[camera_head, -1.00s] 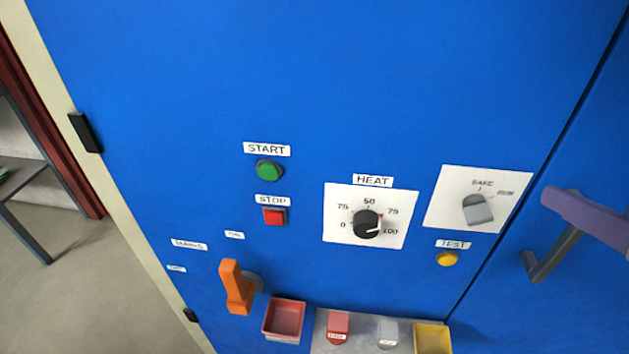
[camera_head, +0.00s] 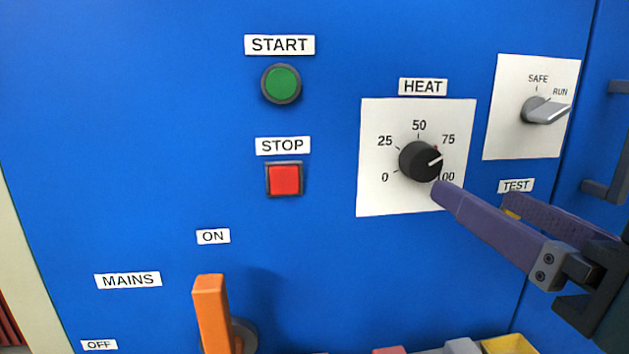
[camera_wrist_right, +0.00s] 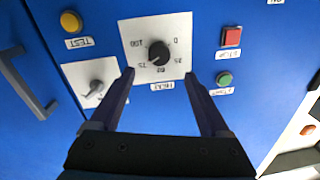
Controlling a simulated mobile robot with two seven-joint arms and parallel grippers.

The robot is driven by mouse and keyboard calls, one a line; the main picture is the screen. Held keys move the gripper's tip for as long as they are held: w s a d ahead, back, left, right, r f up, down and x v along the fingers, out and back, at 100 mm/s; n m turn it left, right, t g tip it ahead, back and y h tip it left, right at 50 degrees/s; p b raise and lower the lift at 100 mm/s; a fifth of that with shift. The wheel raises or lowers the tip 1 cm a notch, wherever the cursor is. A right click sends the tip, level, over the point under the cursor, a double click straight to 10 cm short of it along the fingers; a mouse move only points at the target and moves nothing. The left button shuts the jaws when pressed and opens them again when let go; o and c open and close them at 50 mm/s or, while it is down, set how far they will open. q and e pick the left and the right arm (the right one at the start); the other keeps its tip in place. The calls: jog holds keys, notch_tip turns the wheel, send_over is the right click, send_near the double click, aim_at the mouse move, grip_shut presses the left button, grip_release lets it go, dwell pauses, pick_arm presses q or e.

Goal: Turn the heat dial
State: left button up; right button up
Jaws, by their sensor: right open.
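The heat dial (camera_head: 420,161) is a round black knob with a white line, on a white plate (camera_head: 385,205) marked 0 to 100 under a HEAT label. Its line points right and slightly up, between 75 and 100, just below a small red mark near 75. My right gripper (camera_head: 474,195) comes in from the right with purple fingers apart and empty. One fingertip overlaps the plate's lower right corner near the 100. In the right wrist view the dial (camera_wrist_right: 158,52) lies just beyond and between the open fingertips, apart from them. My left gripper is not in view.
Left of the dial are a green START button (camera_head: 281,83) and a red STOP button (camera_head: 285,179). An orange MAINS handle (camera_head: 211,312) sticks out lower left. A SAFE/RUN switch (camera_head: 543,110) is at upper right. The yellow TEST button (camera_wrist_right: 70,21) is close to my right gripper.

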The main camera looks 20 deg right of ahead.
aim_at(428, 165)
jog(key=w, duration=0.3)
jog(key=w+d+p, duration=0.1)
jog(key=w, duration=0.5)
jog(key=shift+d, duration=0.35)
jog(key=shift+s, duration=0.1)
jog(key=shift+c, duration=0.3)
jog(key=shift+r, duration=0.1)
grip_shut()
